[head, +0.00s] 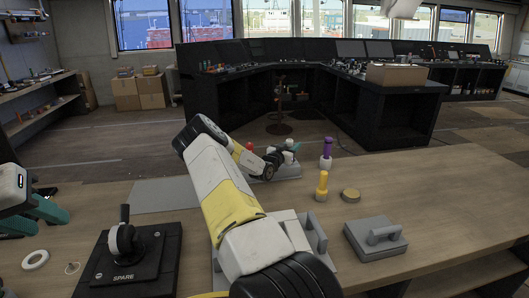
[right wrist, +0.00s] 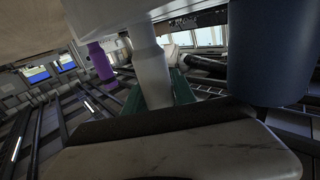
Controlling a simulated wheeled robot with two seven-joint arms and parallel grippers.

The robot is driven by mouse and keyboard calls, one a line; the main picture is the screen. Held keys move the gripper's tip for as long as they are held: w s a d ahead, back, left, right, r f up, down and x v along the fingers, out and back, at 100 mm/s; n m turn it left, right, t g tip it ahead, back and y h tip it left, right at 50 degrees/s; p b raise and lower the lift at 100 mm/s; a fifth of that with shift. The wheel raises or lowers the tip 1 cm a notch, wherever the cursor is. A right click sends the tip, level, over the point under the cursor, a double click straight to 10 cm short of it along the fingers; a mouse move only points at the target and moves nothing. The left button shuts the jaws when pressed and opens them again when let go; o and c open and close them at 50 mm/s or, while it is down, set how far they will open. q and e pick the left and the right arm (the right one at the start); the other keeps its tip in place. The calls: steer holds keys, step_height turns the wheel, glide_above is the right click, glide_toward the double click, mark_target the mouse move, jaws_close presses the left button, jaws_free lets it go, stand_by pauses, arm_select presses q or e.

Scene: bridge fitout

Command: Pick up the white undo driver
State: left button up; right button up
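The white driver (right wrist: 152,75) stands in the middle of the right wrist view, with the green fingers of my right gripper (right wrist: 160,92) on both sides of its lower part. I cannot tell whether they press on it. In the head view my right arm reaches over the table, and my right gripper (head: 284,153) is at a grey holder (head: 287,173), with the driver mostly hidden there. My left gripper (head: 38,213) is at the left edge of the head view, with green fingers; its opening is unclear.
A purple driver (head: 326,153) and a yellow driver (head: 322,186) stand to the right, near a brass disc (head: 350,195). A grey handled block (head: 375,238) is at the right. A black SPARE lever panel (head: 130,262) and a white ring (head: 35,260) are at the left.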

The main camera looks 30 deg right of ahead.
jaws_close()
step_height(320, 180, up, 10)
stand_by(0.5)
steer(key=shift+c, duration=1.6)
jaws_free()
jaws_close()
